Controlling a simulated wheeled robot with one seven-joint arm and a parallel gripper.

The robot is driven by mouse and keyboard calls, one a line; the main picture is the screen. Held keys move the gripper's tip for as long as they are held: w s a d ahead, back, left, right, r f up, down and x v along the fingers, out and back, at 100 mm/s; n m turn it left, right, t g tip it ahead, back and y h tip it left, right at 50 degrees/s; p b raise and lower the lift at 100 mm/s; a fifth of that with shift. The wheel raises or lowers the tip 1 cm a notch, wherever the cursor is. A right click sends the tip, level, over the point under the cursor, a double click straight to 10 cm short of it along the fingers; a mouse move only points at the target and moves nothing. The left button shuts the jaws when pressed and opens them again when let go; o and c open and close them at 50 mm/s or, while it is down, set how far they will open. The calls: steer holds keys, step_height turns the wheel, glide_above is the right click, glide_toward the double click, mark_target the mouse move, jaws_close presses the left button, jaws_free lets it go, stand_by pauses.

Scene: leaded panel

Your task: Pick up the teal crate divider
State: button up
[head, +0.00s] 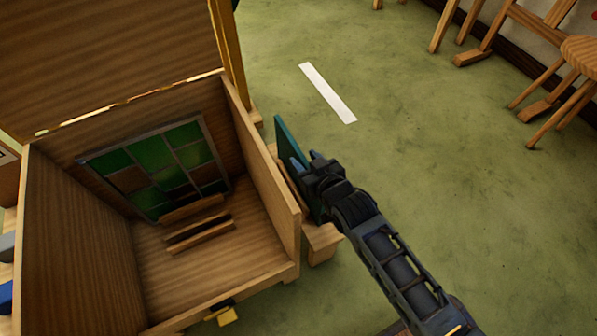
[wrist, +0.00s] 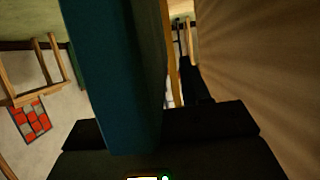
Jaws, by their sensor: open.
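The teal crate divider (head: 289,143) is a thin, upright board just outside the right wall of the wooden crate. Its lower part is partly hidden behind my gripper. My gripper (head: 308,164) is open at the divider's right side in the head view. In the wrist view, the teal divider (wrist: 112,75) runs down close in front of the dark gripper (wrist: 158,140). I cannot tell whether the fingers touch it.
The wooden crate (head: 262,165) stands open with its lid (head: 105,60) raised. A green-paned leaded panel (head: 150,165) leans inside, by wooden slats (head: 200,233). A white strip (head: 328,93) lies on the clear green floor. A wooden stool (head: 580,60) is at upper right.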

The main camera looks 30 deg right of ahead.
steer(key=shift+c, duration=0.4)
jaws_close()
stand_by(0.9)
